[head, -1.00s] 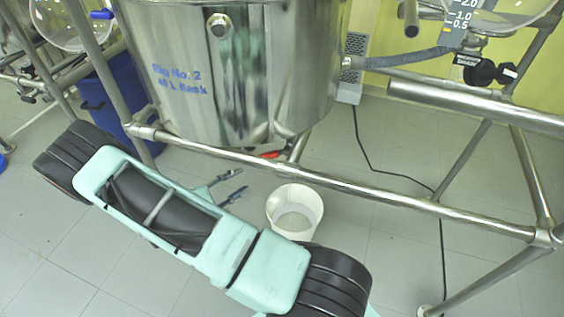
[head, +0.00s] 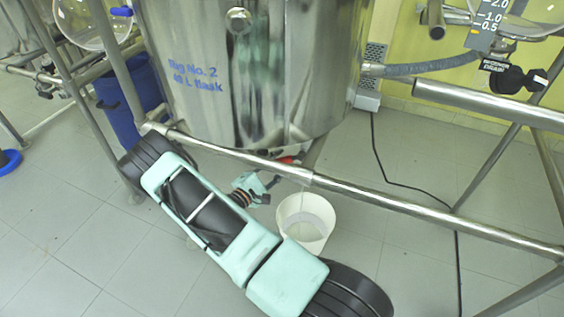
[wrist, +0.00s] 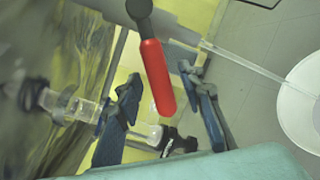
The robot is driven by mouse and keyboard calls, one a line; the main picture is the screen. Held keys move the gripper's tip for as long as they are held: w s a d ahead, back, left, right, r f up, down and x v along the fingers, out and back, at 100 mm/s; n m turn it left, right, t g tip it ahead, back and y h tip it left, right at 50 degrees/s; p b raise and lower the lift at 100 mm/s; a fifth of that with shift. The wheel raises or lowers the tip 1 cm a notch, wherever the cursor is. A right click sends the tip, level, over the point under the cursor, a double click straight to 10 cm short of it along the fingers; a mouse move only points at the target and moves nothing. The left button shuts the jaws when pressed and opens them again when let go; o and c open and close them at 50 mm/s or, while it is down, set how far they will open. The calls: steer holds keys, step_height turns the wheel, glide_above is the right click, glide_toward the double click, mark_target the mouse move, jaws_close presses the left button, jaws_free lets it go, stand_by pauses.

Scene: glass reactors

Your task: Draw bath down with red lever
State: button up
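The bath is a shiny steel vessel (head: 250,85) marked "Rig No. 2". A red lever (wrist: 157,75) hangs from a dark pivot in the wrist view. In the head view only a small red part of it (head: 287,159) shows under the vessel, behind the frame rail. My gripper (wrist: 160,82) is open, one blue-grey finger on each side of the lever, with visible gaps; I cannot tell any contact. In the head view my gripper (head: 266,182) is low beside the rail, its fingers hard to make out. A white bucket (head: 305,222) stands on the floor below.
A steel rail (head: 400,205) crosses in front of the vessel, close to my arm. Clear tubing with dark fittings (wrist: 85,108) lies left of the lever in the wrist view. A blue bin (head: 125,100) stands at left. A black cable (head: 375,160) runs over the floor.

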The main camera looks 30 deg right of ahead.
steer(key=shift+w+d, duration=0.2)
steer(key=shift+d, duration=0.3)
jaws_close()
